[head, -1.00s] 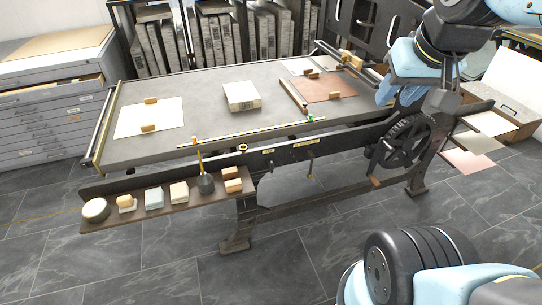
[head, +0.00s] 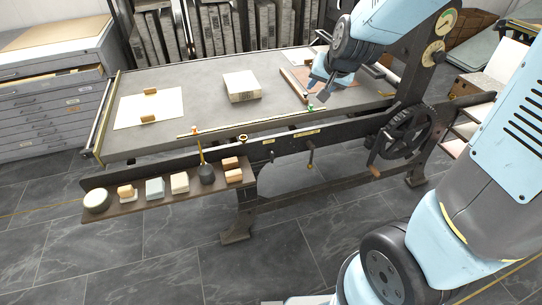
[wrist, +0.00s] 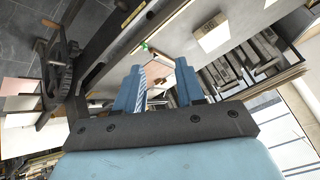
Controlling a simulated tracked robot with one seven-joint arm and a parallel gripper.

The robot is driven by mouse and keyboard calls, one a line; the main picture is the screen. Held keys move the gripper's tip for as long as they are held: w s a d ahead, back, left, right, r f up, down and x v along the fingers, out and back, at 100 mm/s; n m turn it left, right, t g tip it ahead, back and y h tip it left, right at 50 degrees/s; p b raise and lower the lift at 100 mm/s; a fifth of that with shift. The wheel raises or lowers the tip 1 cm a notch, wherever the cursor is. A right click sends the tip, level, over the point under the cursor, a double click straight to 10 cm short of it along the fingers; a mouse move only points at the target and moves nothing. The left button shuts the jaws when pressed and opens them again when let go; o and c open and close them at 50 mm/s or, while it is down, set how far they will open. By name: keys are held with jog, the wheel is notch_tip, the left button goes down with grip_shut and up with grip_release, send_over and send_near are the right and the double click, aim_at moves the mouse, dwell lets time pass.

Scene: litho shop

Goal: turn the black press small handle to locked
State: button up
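The black press (head: 275,145) carries a grey flat bed (head: 200,90). A small dark handle (head: 310,153) hangs down from its front rail, with a brass-coloured lower end; I take this as the small handle, but its lock setting cannot be read. Small levers with an orange knob (head: 194,129) and a green knob (head: 310,107) stand along the bed's front edge. The green knob also shows in the wrist view (wrist: 145,46). My gripper (head: 323,98) is above the right part of the bed, above and apart from the hanging handle. In the wrist view, its fingers (wrist: 158,78) are apart and empty.
A spoked wheel (head: 407,131) with a wooden-gripped crank is at the press's right end. A shelf (head: 125,207) with several small blocks juts from the front left. A pale block (head: 241,86) lies on the bed. The floor in front is mostly clear.

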jog(key=w+a+f+m+t+h, duration=0.1)
jog(key=w+a+f, duration=0.15)
jog(key=f, duration=0.35)
jog(key=w+a+f+m, duration=0.1)
jog(key=w+a+f, duration=0.1)
jog(key=w+f, duration=0.35)
jog(key=n+t+y, duration=0.4)
jog(key=n+t, duration=0.4)
jog(key=t, duration=0.1)
send_near(273, 156)
jog(key=x, duration=1)
jog(key=shift+w+a, duration=0.2)
jog(key=shift+w, duration=0.1)
